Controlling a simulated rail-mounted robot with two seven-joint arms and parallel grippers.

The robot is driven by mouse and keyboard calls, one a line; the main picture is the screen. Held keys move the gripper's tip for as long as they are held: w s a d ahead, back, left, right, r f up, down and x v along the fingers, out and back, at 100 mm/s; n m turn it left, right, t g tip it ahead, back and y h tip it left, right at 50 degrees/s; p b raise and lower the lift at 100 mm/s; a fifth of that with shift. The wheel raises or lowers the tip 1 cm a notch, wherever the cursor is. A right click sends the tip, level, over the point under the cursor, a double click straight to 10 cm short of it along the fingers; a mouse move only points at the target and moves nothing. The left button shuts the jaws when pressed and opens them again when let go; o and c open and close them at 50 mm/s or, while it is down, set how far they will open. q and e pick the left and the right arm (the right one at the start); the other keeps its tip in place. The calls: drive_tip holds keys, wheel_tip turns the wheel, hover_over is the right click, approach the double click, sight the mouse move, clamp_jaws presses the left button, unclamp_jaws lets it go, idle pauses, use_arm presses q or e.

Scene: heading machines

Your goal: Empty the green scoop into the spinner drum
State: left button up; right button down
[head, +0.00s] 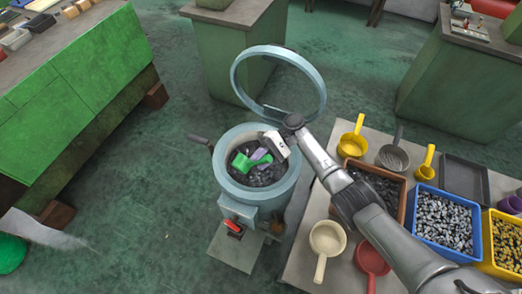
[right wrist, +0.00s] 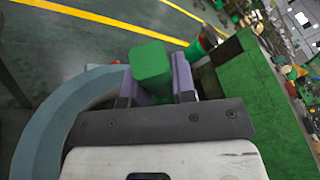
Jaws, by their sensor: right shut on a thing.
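The spinner drum (head: 283,190) is a blue-grey round tub in the middle of the head view, with dark grey pieces inside. Its ring-shaped lid (head: 317,112) stands open behind it. My right gripper (head: 260,157) is over the drum's mouth, its purple fingers shut on the green scoop (head: 241,162). The scoop is over or inside the mouth; its exact height and whether it holds anything cannot be told. In the right wrist view the green handle (right wrist: 151,68) sits between the fingers, and the drum's rim (right wrist: 40,125) curves at left. My left gripper is not in view.
A table at right holds a brown bin (head: 402,203), a blue bin (head: 416,236), a yellow bin (head: 488,265), a cream scoop (head: 327,239), a red scoop (head: 371,260) and yellow scoops (head: 353,141). A green bench (head: 80,95) stands at left. Floor between bench and drum is clear.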

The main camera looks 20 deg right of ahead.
drive_tip(key=shift+s+a+r+h+p, duration=0.1)
drive_tip(key=shift+a+r+h+p, duration=0.25)
drive_tip(key=shift+p, duration=0.3)
drive_tip(key=s+a+n+t+h+p, duration=0.1)
drive_tip(key=s+a+t+h+p, duration=0.2)
drive_tip(key=a+t+h+p, duration=0.3)
drive_tip(key=h+p, duration=0.5)
drive_tip(key=p, duration=0.5)
drive_tip(key=shift+s+f+t+h, duration=0.3)
drive_tip(key=shift+h, duration=0.05)
